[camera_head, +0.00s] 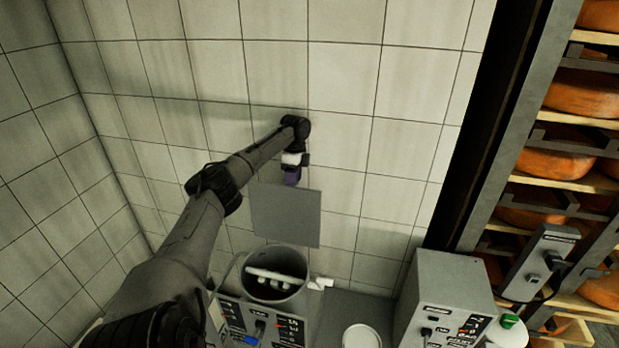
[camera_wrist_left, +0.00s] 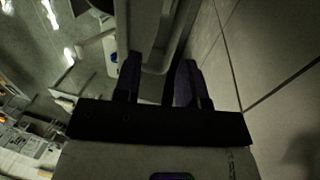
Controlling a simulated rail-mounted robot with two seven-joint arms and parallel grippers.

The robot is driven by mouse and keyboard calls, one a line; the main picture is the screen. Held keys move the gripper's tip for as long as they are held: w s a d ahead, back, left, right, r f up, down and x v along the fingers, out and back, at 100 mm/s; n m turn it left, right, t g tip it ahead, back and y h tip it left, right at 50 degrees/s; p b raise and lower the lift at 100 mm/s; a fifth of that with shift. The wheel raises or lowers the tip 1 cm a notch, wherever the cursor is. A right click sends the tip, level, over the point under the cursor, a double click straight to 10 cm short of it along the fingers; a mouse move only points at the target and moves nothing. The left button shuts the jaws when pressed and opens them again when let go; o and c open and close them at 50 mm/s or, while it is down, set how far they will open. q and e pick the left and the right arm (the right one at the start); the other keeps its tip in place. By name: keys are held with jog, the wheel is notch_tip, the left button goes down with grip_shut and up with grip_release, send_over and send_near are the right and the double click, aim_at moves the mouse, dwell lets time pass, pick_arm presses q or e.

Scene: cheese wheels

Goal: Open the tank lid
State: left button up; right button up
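The tank (camera_head: 302,318) stands low in the middle of the head view, its round mouth open with pale bars visible inside. The lid, a flat grey square panel (camera_head: 285,215), stands raised above and behind the mouth. My left gripper (camera_head: 292,180) is at the lid's upper edge, partly hidden by it; I cannot tell whether they touch. In the left wrist view the two dark purple fingers (camera_wrist_left: 158,80) are apart, with a grey surface beyond and between them. No grip on anything is clear. My right gripper is not in view.
A tiled wall (camera_head: 340,80) is close behind my left arm. A grey control box (camera_head: 445,295) stands right of the tank, with a round white container (camera_head: 362,337) between. A rack of orange cheese wheels (camera_head: 583,95) fills the right side.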

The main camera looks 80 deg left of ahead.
pick_arm(q)
jog(key=w+d+r, duration=0.4)
jog(key=d, duration=0.1)
jog(key=shift+w, duration=0.2)
dwell(0.7)
